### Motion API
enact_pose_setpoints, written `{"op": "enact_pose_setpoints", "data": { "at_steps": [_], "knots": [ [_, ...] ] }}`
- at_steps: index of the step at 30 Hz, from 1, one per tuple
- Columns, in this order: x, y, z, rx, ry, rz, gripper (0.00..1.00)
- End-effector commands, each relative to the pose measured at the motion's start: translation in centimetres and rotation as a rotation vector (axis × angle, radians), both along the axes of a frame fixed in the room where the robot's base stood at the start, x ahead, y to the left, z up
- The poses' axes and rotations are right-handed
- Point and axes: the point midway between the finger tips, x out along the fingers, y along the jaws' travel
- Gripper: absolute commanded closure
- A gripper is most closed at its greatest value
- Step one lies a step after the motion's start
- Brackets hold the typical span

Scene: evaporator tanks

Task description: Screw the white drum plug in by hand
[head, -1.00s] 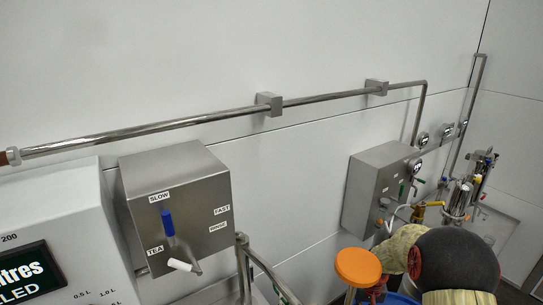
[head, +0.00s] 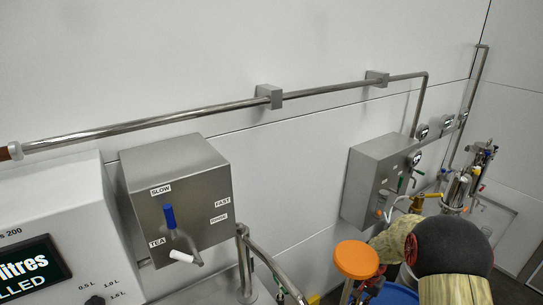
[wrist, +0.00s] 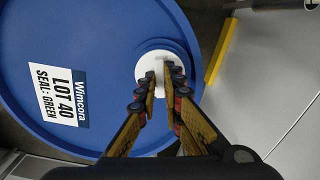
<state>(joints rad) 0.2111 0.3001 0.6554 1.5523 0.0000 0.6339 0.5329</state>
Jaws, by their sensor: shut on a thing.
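The white drum plug (wrist: 148,63) sits at the right part of the blue drum's top in the wrist view, near its rim. My gripper (wrist: 160,80) is over the plug, its two fingers shut on the raised middle part of the plug. The wide white disc of the plug shows around the fingertips. Whether its thread is engaged cannot be seen. The blue drum (wrist: 105,30) bears a label (wrist: 60,97) reading "Wimcora LOT 40 SEAL: GREEN". In the head view only a bit of the blue drum (head: 396,294) shows; my arm hides the plug and gripper.
An orange round-topped thing (head: 357,259) stands left of my arm in the head view. A steel box with a blue-handled lever (head: 169,216) and a grey steel cabinet (head: 375,185) are on the wall. A yellow strip (wrist: 221,50) lies right of the drum.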

Motion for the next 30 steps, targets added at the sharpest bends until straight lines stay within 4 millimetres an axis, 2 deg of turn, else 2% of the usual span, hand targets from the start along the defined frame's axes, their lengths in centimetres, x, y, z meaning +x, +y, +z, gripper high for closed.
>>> {"op": "enact_pose_setpoints", "data": {
  "at_steps": [11,21,30],
  "knots": [
    [0.02,-0.03,0.00,-0.001,-0.001,-0.044,1.00],
    [0.02,-0.03,0.00,-0.001,-0.001,-0.320,1.00],
    [0.02,-0.03,-0.03,-0.001,-0.001,-0.336,1.00]
  ]
}}
